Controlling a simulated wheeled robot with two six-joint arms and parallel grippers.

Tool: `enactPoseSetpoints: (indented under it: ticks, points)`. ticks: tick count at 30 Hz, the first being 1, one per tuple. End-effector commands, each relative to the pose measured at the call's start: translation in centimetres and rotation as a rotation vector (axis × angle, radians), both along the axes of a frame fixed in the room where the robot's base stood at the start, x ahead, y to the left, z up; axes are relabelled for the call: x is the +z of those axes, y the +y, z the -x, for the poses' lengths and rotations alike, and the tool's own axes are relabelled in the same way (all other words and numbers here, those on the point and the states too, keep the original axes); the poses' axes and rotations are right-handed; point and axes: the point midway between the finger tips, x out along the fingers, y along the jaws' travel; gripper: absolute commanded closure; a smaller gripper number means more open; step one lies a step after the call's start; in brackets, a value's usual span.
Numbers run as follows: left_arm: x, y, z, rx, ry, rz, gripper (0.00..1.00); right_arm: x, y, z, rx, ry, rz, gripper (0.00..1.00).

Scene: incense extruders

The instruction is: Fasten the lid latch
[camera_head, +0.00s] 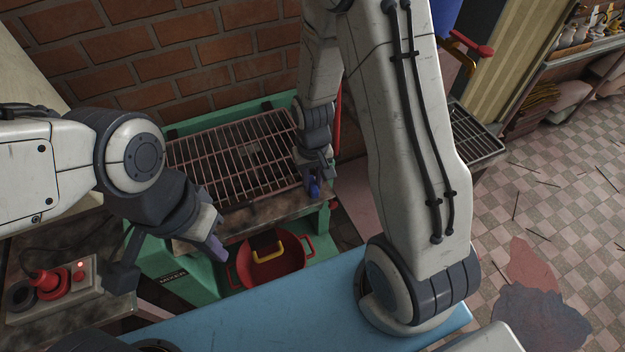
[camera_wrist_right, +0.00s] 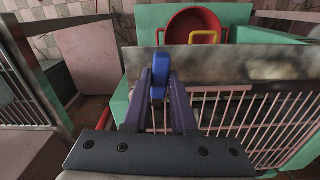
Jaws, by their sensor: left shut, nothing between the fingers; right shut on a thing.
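The barred lid (camera_head: 232,150) lies over the green mixer (camera_head: 160,262) in the head view. Its bars (camera_wrist_right: 270,125) also show in the right wrist view, behind a worn metal front strip (camera_wrist_right: 235,68). My right gripper (camera_head: 316,184) is at the lid's front right corner, shut on a small blue latch handle (camera_wrist_right: 160,75). The handle stands up between the fingertips. Whether the latch is engaged cannot be told, since the fingers hide its base. My left gripper (camera_head: 222,252) is shut and empty, in front of the lid's front left part.
A control box (camera_head: 80,272) with a red button is at left. A blue surface (camera_head: 290,312) lies in the foreground. A brick wall (camera_head: 190,60) closes off the back.

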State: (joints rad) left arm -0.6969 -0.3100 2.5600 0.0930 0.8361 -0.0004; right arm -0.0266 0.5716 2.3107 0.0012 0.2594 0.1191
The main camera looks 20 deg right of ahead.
Motion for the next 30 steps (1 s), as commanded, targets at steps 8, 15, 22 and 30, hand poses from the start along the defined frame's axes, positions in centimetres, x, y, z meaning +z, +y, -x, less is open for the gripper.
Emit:
enactPoseSetpoints:
  ticks: [8,15,22,30]
  points:
    - [0.42,0.00,0.00,0.000,0.000,0.000,1.00,0.08,0.04,-0.06,0.143,-0.001,0.000,1.00]
    - [0.39,0.00,0.00,0.000,0.000,0.000,1.00,0.07,0.05,-0.08,0.146,-0.002,0.000,1.00]
    - [0.39,0.00,0.00,0.000,0.000,0.000,1.00,0.05,0.05,-0.05,0.145,-0.001,0.000,0.45]
    - [0.36,0.00,0.00,0.000,0.000,0.000,1.00,0.62,0.03,-0.08,0.143,-0.002,0.000,0.45]
